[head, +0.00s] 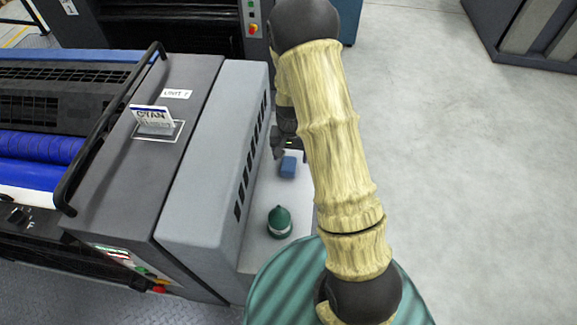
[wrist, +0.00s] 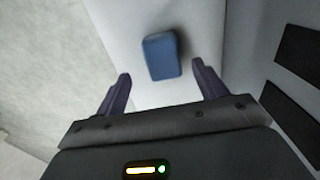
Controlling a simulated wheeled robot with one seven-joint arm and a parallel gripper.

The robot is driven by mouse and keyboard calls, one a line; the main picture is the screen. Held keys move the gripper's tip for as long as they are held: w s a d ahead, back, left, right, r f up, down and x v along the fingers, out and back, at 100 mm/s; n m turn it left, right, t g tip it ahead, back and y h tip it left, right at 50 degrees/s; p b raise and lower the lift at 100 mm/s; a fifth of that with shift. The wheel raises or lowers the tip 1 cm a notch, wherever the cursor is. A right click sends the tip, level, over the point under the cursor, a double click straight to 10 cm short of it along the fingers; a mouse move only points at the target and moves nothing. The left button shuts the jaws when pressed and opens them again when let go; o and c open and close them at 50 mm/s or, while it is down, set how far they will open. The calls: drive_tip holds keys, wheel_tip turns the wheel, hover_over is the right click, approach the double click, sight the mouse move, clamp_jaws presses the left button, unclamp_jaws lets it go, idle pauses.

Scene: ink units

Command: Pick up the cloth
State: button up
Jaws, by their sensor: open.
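A small blue folded cloth (head: 288,167) lies on a narrow light grey shelf (head: 262,215) beside the grey press unit. In the wrist view the cloth (wrist: 162,56) lies just beyond and between the fingertips, apart from both. My gripper (wrist: 161,78) is open and empty, with its two dark fingers spread to either side of the cloth's line. In the head view my arm hides much of the gripper; its dark end (head: 279,150) shows just behind the cloth.
A dark green rounded object (head: 279,221) stands on the shelf nearer me. The press's vented side wall (head: 215,165) rises along the shelf's left. A card reading CYAN (head: 152,115) stands on the press. Open concrete floor (head: 470,170) lies to the right.

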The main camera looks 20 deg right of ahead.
sight(288, 163)
drive_tip(key=shift+f, duration=0.15)
drive_tip(key=shift+a+f+p, duration=0.15)
drive_tip(key=shift+f+p, duration=0.15)
drive_tip(key=shift+f, duration=0.95)
drive_tip(key=shift+a+f+p, duration=0.15)
drive_tip(key=shift+f+p, duration=0.15)
drive_tip(key=shift+f, duration=0.95)
drive_tip(key=c, duration=1.1)
